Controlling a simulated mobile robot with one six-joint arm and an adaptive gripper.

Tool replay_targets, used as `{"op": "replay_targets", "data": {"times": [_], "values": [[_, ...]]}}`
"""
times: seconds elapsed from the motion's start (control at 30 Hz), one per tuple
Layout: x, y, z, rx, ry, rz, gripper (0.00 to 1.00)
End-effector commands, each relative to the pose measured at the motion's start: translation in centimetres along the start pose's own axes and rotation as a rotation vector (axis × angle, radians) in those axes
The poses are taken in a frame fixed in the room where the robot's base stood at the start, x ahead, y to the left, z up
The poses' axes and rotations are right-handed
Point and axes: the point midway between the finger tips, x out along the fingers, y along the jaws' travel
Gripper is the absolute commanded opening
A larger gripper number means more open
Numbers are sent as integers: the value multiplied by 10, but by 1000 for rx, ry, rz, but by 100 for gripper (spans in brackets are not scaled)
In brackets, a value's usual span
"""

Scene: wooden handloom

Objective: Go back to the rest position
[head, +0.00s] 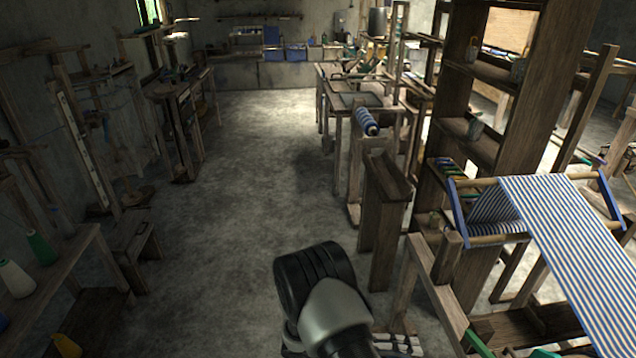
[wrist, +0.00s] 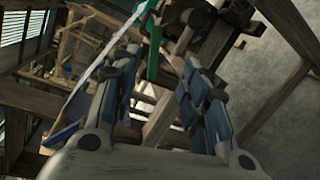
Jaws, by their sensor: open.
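My gripper (wrist: 160,60) shows in the wrist view with its two blue-padded fingers spread apart. No object is held between them. Beyond the fingers are wooden beams and a green piece (wrist: 154,46), blurred and tilted in the picture. In the head view part of my arm shows at the bottom centre, over the floor and left of the loom. My fingers cannot be made out clearly there.
Striped blue-and-white cloth (head: 565,230) hangs over the wooden loom frame at the right. A tall wooden shelf (head: 480,150) stands behind it. A bench (head: 50,265) with thread cones is at the left. The aisle floor (head: 240,180) is clear.

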Motion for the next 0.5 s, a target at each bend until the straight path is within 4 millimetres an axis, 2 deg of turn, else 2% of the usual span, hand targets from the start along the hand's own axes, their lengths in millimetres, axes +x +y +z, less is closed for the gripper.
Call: {"op": "replay_targets", "data": {"times": [0.03, 0.2, 0.5], "values": [[-3, 22, 6, 14, -27, -63, 41], [-10, 74, 34, 21, -90, -275, 41], [-25, 144, 98, 67, -83, -658, 41]]}}
